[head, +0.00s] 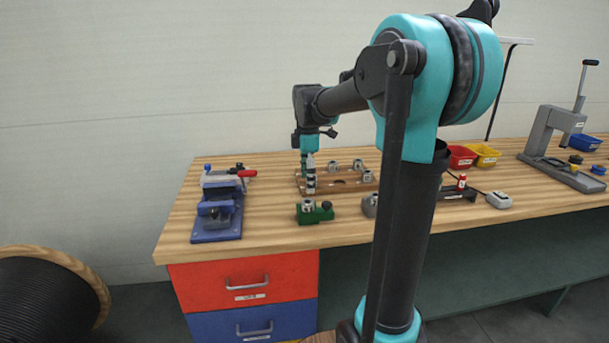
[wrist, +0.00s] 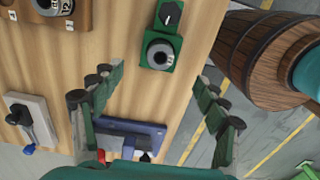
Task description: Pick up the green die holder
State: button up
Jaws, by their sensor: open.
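The green die holder (head: 312,214) sits on the wooden bench near its front edge in the head view. It has a round metal die on one part and a black knob on the other. In the wrist view the die holder (wrist: 160,52) is at the top centre, beyond the fingertips and between their lines. My gripper (head: 310,182) points down above the bench, behind the die holder in the head view. In the wrist view my gripper (wrist: 160,82) is open, with nothing between its fingers.
A wooden rack (head: 345,186) with several dies lies behind the holder. A grey die holder (head: 370,205) is to its right. A blue vise fixture (head: 217,208) stands to the left. Bare bench (head: 270,220) lies between fixture and green holder.

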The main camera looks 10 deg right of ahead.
aim_at(308, 201)
notch_tip(308, 201, down, 10)
jog(key=shift+r, duration=0.25)
jog(key=shift+c, duration=0.5)
jog(key=c, duration=1.3)
jog(key=shift+r, duration=0.25)
jog(key=shift+r, duration=4.8)
